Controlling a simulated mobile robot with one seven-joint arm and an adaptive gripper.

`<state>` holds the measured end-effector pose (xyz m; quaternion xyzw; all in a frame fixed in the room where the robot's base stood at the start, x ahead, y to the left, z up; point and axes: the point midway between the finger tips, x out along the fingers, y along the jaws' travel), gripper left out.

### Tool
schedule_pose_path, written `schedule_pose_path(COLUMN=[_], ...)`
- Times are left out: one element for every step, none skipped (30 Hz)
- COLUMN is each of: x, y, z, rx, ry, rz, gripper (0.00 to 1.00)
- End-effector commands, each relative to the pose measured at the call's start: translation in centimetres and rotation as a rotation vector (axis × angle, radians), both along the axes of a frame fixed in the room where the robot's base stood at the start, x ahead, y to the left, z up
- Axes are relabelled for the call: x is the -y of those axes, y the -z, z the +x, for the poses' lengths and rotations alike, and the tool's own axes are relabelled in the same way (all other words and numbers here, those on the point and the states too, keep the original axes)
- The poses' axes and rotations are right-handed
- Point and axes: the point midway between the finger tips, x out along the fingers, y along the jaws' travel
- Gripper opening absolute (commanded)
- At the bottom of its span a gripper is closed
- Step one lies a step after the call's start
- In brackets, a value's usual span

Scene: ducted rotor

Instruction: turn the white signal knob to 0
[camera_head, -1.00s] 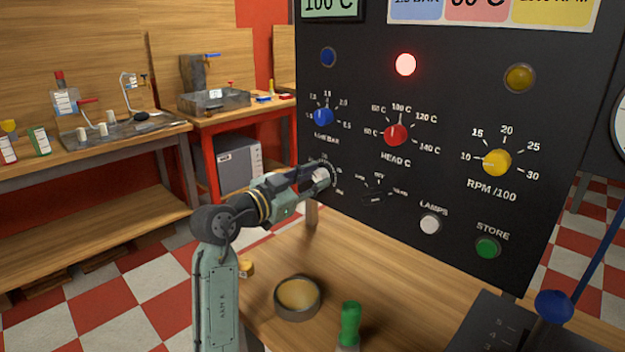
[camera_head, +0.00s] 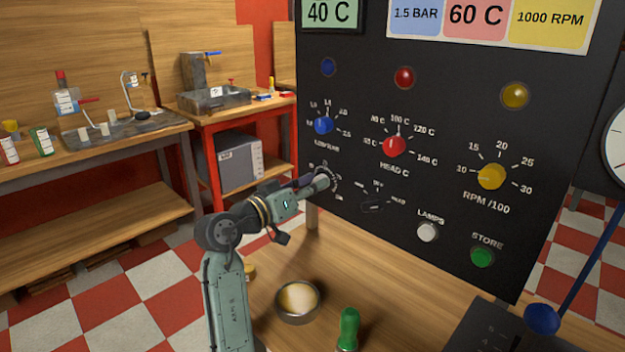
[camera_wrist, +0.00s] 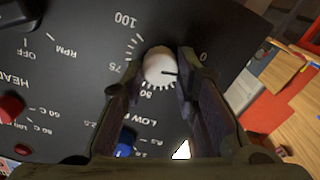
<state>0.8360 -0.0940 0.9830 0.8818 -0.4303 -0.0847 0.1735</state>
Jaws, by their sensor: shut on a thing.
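The white signal knob (camera_wrist: 157,63) sits on the black panel between the two fingertips of my gripper (camera_wrist: 161,70) in the wrist view. My gripper is shut on it. The 75 and 100 labels lie on the opposite side. The right finger hides part of the scale near the pointer. In the head view my gripper (camera_head: 322,183) reaches the lower left of the panel (camera_head: 440,100) and mostly covers the knob.
Blue (camera_head: 323,125), red (camera_head: 394,146) and yellow (camera_head: 491,177) knobs sit above and to the right. A dark selector (camera_head: 373,206) is close on the right. A round tin (camera_head: 297,301) and a green-handled tool (camera_head: 348,328) stand on the bench below.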

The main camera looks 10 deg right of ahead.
Motion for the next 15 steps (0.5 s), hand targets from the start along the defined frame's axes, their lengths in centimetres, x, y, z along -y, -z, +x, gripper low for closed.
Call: schedule_pose_path(x=[0.05,0.03,0.02,0.02,0.02,0.01,0.00,-0.02,-0.03,-0.03,-0.03,-0.02,-0.01,-0.01,-0.01], y=[-0.20,-0.20,-0.21,-0.21,-0.21,-0.18,-0.15,-0.14,-0.11,-0.10,-0.09,-0.08,-0.07,-0.06,-0.04], z=[-0.01,-0.01,0.00,0.00,0.01,0.02,0.02,0.03,0.04,0.04,0.04,0.04,0.04,0.05,0.04], rx=[-0.032,-0.052,-0.076,-0.093,-0.110,-0.131,-0.147,-0.160,-0.178,-0.189,-0.201,-0.213,-0.222,-0.231,-0.240], ry=[0.002,0.002,0.002,0.002,0.002,0.001,0.001,0.000,0.000,0.000,0.000,0.000,0.001,0.001,0.001], rz=[-0.023,-0.039,-0.057,-0.071,-0.084,-0.100,-0.112,-0.124,-0.138,-0.146,-0.156,-0.165,-0.172,-0.179,-0.187], gripper=[0.00,0.00,0.00,0.00,0.00,0.00,0.00,0.00,0.00,0.00,0.00,0.00,0.00,0.00,0.00])
